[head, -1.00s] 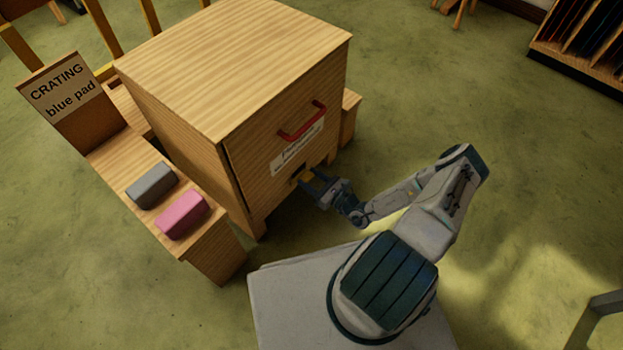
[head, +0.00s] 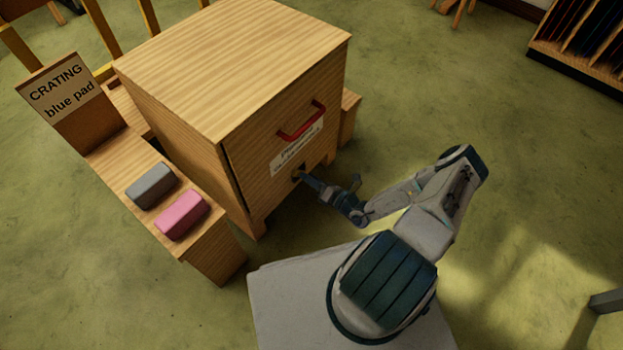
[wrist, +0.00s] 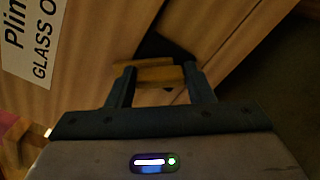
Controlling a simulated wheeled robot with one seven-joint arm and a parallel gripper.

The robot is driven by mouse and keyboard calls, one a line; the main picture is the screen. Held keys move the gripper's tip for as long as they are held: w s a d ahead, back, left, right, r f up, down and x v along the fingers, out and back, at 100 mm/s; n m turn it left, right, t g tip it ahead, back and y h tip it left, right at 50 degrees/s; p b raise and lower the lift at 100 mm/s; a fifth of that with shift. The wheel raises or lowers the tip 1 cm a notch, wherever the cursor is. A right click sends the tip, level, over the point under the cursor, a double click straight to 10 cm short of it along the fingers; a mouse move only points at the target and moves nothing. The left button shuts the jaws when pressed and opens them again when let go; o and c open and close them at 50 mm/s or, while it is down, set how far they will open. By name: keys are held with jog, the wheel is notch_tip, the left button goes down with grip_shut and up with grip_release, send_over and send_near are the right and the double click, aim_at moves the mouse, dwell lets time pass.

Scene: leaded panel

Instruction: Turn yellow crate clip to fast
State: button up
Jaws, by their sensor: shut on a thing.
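The yellow crate clip (wrist: 160,75) shows in the wrist view between the two fingers of my gripper (wrist: 161,84), which is shut on it. The clip sits on the front of the wooden crate (head: 235,62), below a white label. In the head view my gripper (head: 309,181) is at the low part of the crate's front, and my fingers hide the clip there. A dark patch lies behind the clip on the crate in the wrist view. I cannot read any marks for the clip's positions.
A red handle (head: 302,121) is on the crate's front above the white label (head: 296,151). A grey block (head: 152,186) and a pink block (head: 182,214) lie on the wooden bench at left, beside a "CRATING blue pad" sign (head: 59,91).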

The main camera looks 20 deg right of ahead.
jog(key=shift+w+f+m+b, duration=0.1)
jog(key=shift+m+b, duration=0.2)
jog(key=shift+m, duration=1.5)
jog(key=shift+f+m+b, duration=0.1)
jog(key=shift+m+b, duration=0.15)
jog(key=shift+m, duration=1.55)
jog(key=shift+o, duration=0.2)
jog(key=shift+r, duration=0.1)
jog(key=o, duration=1)
jog(key=shift+c, duration=0.2)
